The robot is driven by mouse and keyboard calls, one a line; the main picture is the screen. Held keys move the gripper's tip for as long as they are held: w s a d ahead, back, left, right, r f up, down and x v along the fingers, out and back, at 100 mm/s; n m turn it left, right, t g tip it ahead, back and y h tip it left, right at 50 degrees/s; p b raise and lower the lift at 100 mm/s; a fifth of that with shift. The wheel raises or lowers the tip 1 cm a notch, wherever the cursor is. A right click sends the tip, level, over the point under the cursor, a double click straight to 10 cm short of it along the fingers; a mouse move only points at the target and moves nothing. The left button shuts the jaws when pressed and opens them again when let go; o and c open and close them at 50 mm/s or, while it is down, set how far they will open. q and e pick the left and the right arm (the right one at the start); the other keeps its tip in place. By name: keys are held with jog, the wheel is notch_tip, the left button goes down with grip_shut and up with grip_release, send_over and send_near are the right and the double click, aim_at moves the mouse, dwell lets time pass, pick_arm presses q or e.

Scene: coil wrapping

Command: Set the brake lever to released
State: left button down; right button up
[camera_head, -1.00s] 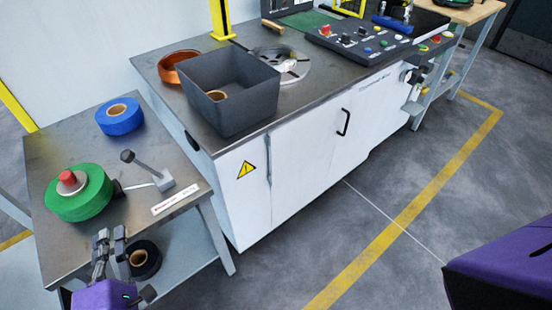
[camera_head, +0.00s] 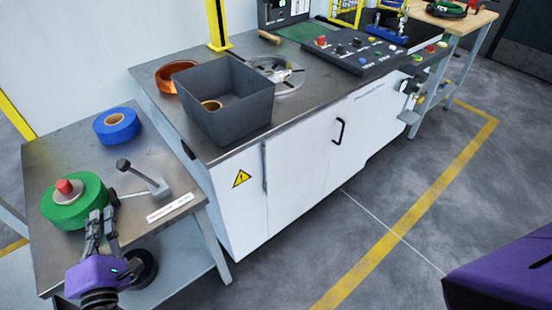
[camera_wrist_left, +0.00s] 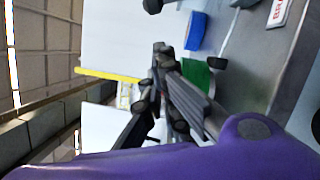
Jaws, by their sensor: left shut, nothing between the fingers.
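The brake lever (camera_head: 139,173) stands on the side table, right of the green tape roll (camera_head: 74,203). Its arm tilts up and left to a dark round knob, and its grey bracket sits near a label plate (camera_head: 169,208). My left gripper (camera_head: 101,217) is at the table's front, just right of the green roll and below and left of the lever, apart from the knob. Its fingers are closed and empty; they also show in the left wrist view (camera_wrist_left: 163,55). My right gripper is out of view; only a purple part of mine shows at the lower right.
A blue tape roll (camera_head: 116,125) lies at the table's back. A black roll on the lower shelf is partly hidden by my left gripper. The white machine bench (camera_head: 297,175) with a grey bin (camera_head: 211,117) stands close to the right. The floor in front is clear.

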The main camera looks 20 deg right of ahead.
pick_arm(q)
jog(key=w+d+r+p, duration=0.1)
jog(key=w+d+r, duration=0.1)
jog(key=w, duration=0.5)
jog(key=shift+w+d+p, duration=0.3)
jog(key=shift+d+p, duration=0.05)
jog(key=shift+p, duration=0.05)
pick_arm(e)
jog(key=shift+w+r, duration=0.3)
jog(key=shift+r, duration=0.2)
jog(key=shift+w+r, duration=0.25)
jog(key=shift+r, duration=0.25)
